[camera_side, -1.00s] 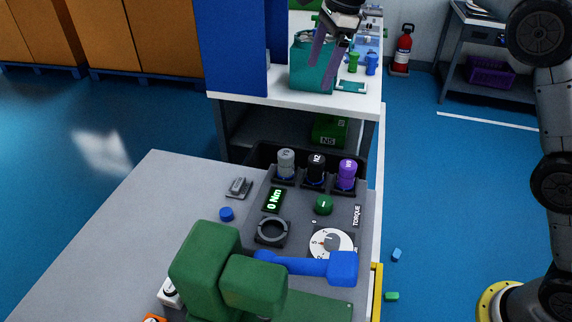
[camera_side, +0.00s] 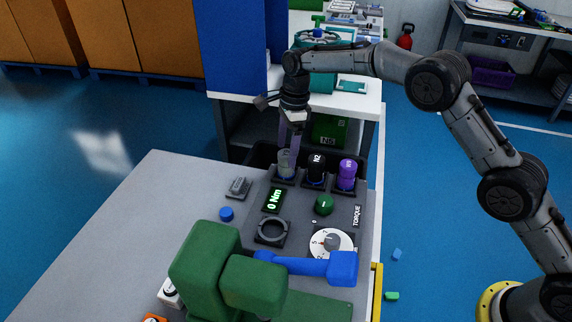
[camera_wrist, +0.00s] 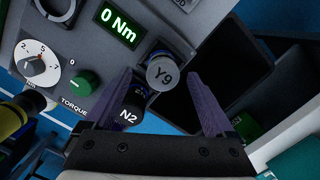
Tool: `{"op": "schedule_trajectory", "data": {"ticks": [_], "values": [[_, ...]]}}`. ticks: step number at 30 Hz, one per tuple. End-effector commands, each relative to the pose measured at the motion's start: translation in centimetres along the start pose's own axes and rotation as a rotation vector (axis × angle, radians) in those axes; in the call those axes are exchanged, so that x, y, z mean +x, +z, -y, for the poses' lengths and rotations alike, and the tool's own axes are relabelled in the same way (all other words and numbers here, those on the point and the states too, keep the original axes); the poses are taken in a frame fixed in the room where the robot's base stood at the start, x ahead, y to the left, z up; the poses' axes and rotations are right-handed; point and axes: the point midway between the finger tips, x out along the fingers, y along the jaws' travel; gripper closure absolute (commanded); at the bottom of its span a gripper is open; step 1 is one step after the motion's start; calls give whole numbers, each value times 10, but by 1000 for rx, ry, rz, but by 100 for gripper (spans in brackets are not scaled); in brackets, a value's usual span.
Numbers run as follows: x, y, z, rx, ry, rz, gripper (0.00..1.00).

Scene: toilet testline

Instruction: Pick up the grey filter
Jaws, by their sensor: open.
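The grey filter (camera_side: 286,165) stands upright in the left socket of the row at the back of the test station. In the wrist view its round grey top, marked Y9 (camera_wrist: 168,72), shows between the two purple fingers. My gripper (camera_side: 290,145) points down right over it, open; its fingertips (camera_wrist: 165,78) lie either side of the filter in that view. I cannot tell whether the fingers reach down beside the cap or touch it. Nothing is held.
A black filter marked N2 (camera_side: 316,168) stands close to the right of the grey one, and a purple filter (camera_side: 347,173) beyond it. A dark bin (camera_wrist: 240,55) lies behind the sockets. The display (camera_side: 273,200) reads 0 Nm.

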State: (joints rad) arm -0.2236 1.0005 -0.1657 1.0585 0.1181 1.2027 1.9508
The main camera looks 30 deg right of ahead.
Motion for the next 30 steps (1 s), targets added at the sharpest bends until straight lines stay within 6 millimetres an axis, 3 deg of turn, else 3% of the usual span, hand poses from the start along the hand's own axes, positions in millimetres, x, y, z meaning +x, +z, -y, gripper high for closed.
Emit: {"op": "schedule_trajectory", "data": {"ticks": [5, 15, 24, 30], "values": [[11, 0, 0, 0, 0, 0, 11], [53, -1, 4, -1, -1, 0, 11], [58, -2, 4, -1, -1, 1, 11], [57, -2, 4, 0, -1, 1, 47]]}}
